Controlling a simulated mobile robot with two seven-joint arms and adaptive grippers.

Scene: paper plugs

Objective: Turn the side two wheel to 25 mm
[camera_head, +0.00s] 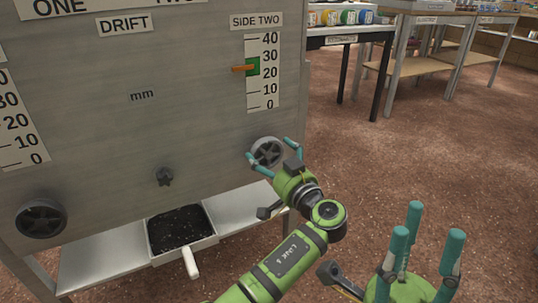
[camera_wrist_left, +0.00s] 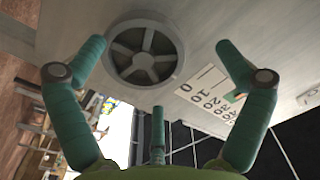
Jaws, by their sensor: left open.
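The side two wheel (camera_head: 267,152) is a grey spoked wheel on the metal panel. It also shows in the left wrist view (camera_wrist_left: 143,52). The side two scale (camera_head: 262,72) runs from 0 to 40; its orange pointer (camera_head: 243,68) stands between 20 and 30, beside a green patch. My left gripper (camera_head: 272,155) is open in front of the wheel, with fingers on either side of it; I cannot tell whether they touch it. My right gripper (camera_head: 426,238) is open and empty at the lower right, fingers upward, away from the panel.
Another wheel (camera_head: 41,218) is at the panel's lower left, with a small star knob (camera_head: 165,177) between the wheels. A tray of dark material (camera_head: 181,232) sits on the shelf below. Tables (camera_head: 430,65) stand behind right; the floor (camera_head: 450,150) there is clear.

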